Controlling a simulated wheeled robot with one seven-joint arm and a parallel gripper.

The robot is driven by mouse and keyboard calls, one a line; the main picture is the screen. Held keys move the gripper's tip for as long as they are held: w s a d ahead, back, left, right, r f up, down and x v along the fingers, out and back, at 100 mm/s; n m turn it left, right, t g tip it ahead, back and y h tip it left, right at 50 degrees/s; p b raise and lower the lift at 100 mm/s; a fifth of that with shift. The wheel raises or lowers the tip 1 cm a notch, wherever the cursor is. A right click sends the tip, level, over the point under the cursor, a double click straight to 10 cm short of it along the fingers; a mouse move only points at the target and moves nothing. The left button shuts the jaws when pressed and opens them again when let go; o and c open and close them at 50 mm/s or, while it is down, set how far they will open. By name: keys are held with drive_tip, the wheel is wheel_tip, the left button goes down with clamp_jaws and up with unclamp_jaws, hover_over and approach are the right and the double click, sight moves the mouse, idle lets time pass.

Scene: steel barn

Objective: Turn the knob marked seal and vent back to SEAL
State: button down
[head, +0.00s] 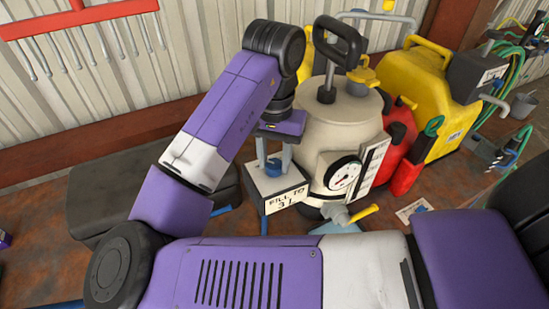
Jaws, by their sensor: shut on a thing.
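My gripper (272,160) points down over a pale box (276,188) whose front label appears to read "FILL TO 3 L". Its fingers are shut on a blue knob (273,168) on top of the box. My gripper and wrist partly hide the knob, so its pointing direction cannot be told. No SEAL or VENT marking can be read in the head view. A cream tank (342,128) with a black top handle stands right behind the box.
A round gauge (343,175) and a tap with a yellow lever (364,212) are on the tank's front. Red (404,150) and yellow (440,85) cans stand to the right. A dark grey case (100,195) lies left, behind my arm.

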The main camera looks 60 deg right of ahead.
sight(274, 163)
drive_tip(key=shift+r, duration=0.1)
drive_tip(key=c, duration=0.9)
unclamp_jaws()
drive_tip(key=shift+c, duration=0.2)
wheel_tip(274, 163, up, 8)
drive_tip(key=shift+f+b, duration=0.15)
drive_tip(key=shift+b, duration=0.25)
